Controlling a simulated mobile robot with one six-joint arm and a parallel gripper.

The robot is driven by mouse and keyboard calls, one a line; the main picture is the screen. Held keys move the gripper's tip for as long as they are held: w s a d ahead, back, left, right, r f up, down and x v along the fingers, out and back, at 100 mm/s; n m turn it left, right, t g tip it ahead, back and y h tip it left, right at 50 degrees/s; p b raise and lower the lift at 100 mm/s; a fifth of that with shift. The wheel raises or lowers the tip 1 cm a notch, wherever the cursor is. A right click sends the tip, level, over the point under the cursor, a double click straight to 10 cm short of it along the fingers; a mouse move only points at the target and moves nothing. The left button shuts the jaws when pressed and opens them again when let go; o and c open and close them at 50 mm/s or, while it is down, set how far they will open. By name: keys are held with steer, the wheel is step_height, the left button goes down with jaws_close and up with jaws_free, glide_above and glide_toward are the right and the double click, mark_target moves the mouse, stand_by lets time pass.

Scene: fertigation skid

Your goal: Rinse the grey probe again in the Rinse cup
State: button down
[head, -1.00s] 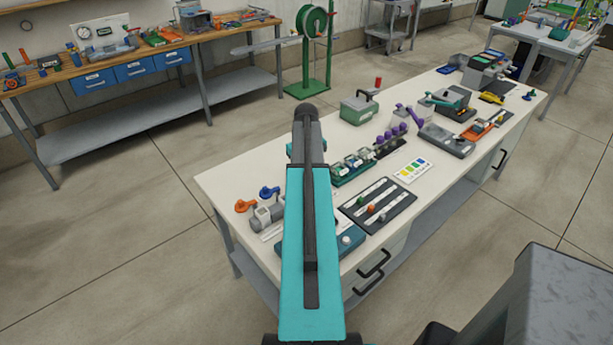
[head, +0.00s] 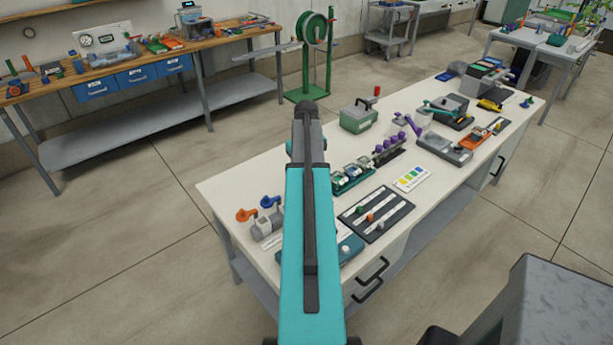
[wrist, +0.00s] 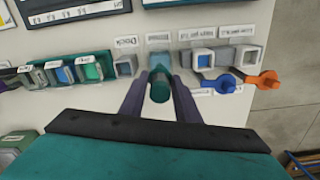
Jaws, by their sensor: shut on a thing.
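In the wrist view, my gripper (wrist: 160,96) has its two dark fingers closed on a teal, round-ended thing (wrist: 160,87), seen nearly end-on. I take it for the probe, though its grey part is not clear. It lies over the row of cups, just below a small label (wrist: 158,38) that is too blurred to read. I cannot tell which cup is under it, or whether its tip is inside one. In the head view my own arm hides the gripper and probe.
Right of the probe are grey square blocks (wrist: 203,60) with a blue handle (wrist: 222,85) and an orange handle (wrist: 263,80). Green-framed vials (wrist: 90,69) stand to the left. In the head view the white bench (head: 225,190) holds a slider panel (head: 376,214) and several instruments.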

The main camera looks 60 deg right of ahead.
steer(key=shift+r+p, duration=0.8)
steer(key=shift+r, duration=0.75)
